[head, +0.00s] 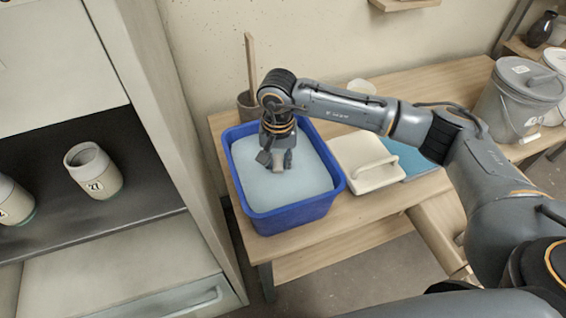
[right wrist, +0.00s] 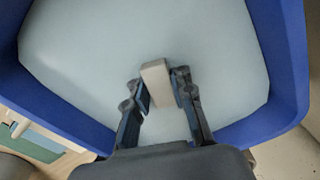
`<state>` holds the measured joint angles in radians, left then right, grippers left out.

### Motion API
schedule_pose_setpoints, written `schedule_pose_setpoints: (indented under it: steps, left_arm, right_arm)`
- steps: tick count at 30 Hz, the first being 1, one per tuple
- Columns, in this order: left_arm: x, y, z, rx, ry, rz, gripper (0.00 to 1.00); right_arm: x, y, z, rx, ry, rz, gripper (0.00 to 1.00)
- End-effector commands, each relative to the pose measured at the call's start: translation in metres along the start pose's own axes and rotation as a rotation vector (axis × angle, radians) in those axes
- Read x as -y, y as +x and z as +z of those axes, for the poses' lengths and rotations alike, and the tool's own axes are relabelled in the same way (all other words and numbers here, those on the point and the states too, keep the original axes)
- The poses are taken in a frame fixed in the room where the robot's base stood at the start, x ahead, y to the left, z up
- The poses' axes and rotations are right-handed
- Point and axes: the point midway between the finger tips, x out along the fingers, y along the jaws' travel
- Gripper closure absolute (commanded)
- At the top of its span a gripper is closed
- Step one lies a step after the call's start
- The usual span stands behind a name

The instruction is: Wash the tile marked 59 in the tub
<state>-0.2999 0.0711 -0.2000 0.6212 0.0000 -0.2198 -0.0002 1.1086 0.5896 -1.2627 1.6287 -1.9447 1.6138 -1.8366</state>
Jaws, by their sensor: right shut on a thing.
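The blue tub (head: 256,223) stands on the wooden table, filled with pale grey-blue water (head: 299,193). My right gripper (head: 276,164) points down into the middle of the tub. It is shut on a small pale tile (head: 278,168), held at the water. In the right wrist view the tile (right wrist: 157,84) sits between the fingers (right wrist: 160,95), and the tub's blue wall (right wrist: 283,60) surrounds the water. No number can be read on the tile. How deep it is in the water I cannot tell. My left gripper is not in view.
A cream lid with a handle (head: 353,170) lies on the table (head: 320,226) right of the tub, by a blue mat (head: 411,158). A pot with a wooden stick (head: 250,65) stands behind the tub. A grey bucket (head: 505,100) stands right. Marked jars (head: 93,172) stand on the left shelf.

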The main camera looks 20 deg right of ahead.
Motion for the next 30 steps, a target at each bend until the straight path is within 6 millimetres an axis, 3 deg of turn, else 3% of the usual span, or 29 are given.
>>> schedule_pose_setpoints:
  steps: [10, 23, 30]
  left_arm:
    - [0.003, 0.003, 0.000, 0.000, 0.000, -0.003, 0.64]
    - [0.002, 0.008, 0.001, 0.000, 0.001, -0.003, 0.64]
    - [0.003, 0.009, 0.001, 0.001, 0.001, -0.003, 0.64]
  right_arm:
    - [0.006, 0.000, 0.002, 0.000, 0.001, 0.000, 1.00]
    - [-0.014, 0.000, -0.005, -0.001, 0.002, 0.000, 1.00]
    - [-0.015, 0.000, -0.005, -0.001, -0.001, -0.001, 1.00]
